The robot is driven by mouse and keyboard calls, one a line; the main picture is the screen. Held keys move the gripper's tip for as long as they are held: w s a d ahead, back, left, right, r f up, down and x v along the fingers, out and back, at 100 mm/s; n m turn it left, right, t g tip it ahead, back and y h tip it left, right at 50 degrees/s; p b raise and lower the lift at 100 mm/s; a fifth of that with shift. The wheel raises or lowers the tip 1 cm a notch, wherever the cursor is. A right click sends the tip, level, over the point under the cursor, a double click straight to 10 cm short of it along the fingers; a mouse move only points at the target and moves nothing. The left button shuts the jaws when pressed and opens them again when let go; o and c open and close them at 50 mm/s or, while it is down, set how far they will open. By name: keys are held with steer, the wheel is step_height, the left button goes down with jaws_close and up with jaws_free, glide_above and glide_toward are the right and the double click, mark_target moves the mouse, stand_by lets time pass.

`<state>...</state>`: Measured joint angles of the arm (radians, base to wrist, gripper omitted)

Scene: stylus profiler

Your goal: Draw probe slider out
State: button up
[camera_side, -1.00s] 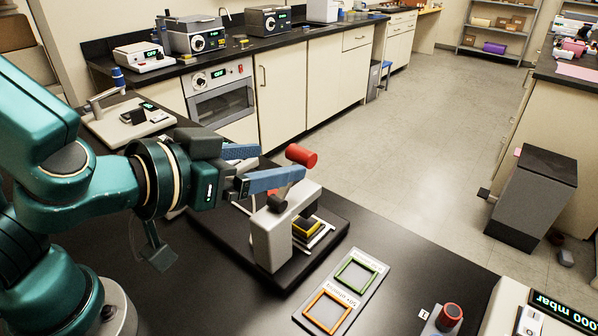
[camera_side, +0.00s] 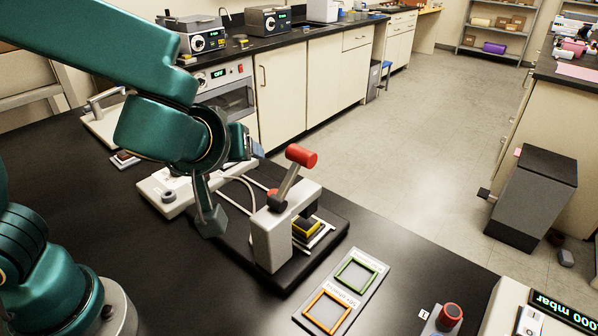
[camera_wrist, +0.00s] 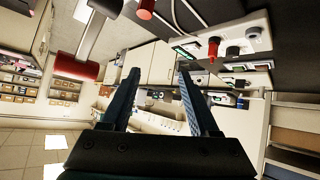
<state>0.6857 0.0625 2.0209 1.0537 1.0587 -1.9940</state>
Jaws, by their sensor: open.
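The stylus profiler's pale upright block (camera_side: 270,240) stands on a black base plate. Its lever has a red grip (camera_side: 301,156) and is tilted up. A yellow-and-black piece (camera_side: 305,227) sits beside the block on light rails. I cannot tell which part is the probe slider. My gripper (camera_side: 246,150) is behind and left of the lever, partly hidden by my wrist. In the wrist view, my gripper (camera_wrist: 159,72) is open with nothing between its fingers. The red grip (camera_wrist: 76,66) shows left of the fingers, apart from them.
A white control box (camera_side: 160,192) with knobs lies left of the profiler, cables running from it. A tray with green and orange frames (camera_side: 368,303) lies at the front right. A red-knobbed device (camera_side: 449,318) stands at the front edge. The left black bench top is largely clear.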

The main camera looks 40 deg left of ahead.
step_height(320, 180, down, 4)
steer(key=w+a+n+g, duration=0.1)
steer(key=w+n+g, duration=0.1)
steer(key=n+g, duration=0.5)
steer(key=n+g+h, duration=0.2)
steer(key=n+h, duration=0.3)
steer(key=h, duration=0.1)
glide_above(274, 193)
steer(key=shift+s+f, duration=0.1)
steer(key=shift+f, duration=3.25)
jaws_close()
